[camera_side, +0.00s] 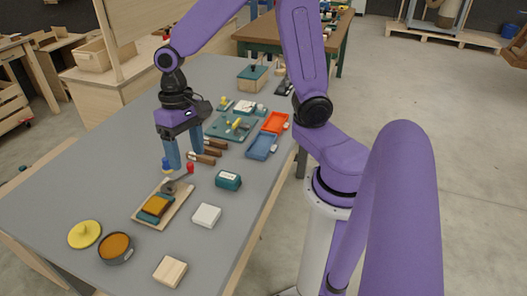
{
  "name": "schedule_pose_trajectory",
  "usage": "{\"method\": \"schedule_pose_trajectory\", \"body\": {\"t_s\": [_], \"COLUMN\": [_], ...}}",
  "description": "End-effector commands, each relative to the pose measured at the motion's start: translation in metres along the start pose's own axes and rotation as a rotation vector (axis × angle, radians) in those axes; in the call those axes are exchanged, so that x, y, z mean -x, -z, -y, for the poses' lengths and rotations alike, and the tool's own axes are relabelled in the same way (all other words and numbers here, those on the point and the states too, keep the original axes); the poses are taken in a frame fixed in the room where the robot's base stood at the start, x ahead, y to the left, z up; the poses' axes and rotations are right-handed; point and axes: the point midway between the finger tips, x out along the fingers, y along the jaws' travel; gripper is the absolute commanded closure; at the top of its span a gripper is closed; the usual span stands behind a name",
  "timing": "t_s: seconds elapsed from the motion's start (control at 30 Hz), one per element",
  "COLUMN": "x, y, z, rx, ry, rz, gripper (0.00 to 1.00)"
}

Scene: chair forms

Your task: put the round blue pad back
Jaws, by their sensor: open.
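My gripper (182,165) points down over the grey table, its two blue fingers apart. Just by the left fingertip is a small blue shape (167,163); I cannot tell whether it is the round blue pad or whether the finger touches it. A small red piece (190,168) is by the right fingertip. Below the fingers, a dark grey piece (170,187) lies at the far end of a light wooden board (140,214). A yellow-orange and dark blue block (156,206) sits on the board. No other round blue pad can be made out.
A bowl with orange contents (115,247), a yellow disc (85,234), a wooden block (170,271), a white block (207,215) and a teal box (228,180) stand nearby. Wooden-handled tools (207,151), a blue tray (261,146) and an orange tray (275,122) lie behind. The left side is clear.

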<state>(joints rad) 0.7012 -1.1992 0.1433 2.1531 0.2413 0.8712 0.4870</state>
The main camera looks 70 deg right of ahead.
Motion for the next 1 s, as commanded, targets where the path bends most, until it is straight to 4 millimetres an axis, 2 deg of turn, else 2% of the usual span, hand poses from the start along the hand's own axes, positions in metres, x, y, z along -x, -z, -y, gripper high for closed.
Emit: {"method": "schedule_pose_trajectory", "body": {"t_s": [0.03, 0.1, 0.3, 0.5, 0.7, 1.0], "x": [0.003, 0.004, 0.008, 0.009, 0.008, 0.008], "y": [-0.020, -0.045, -0.109, -0.151, -0.166, -0.167], "z": [0.001, -0.001, -0.016, -0.039, -0.050, -0.051], "rx": [0.113, 0.270, 0.716, 1.076, 1.235, 1.247], "ry": [-0.015, -0.039, -0.103, -0.152, -0.175, -0.177], "rz": [-0.006, -0.010, -0.024, -0.037, -0.042, -0.042], "gripper": [0.32, 0.32, 0.32, 0.32, 0.32, 0.32]}}
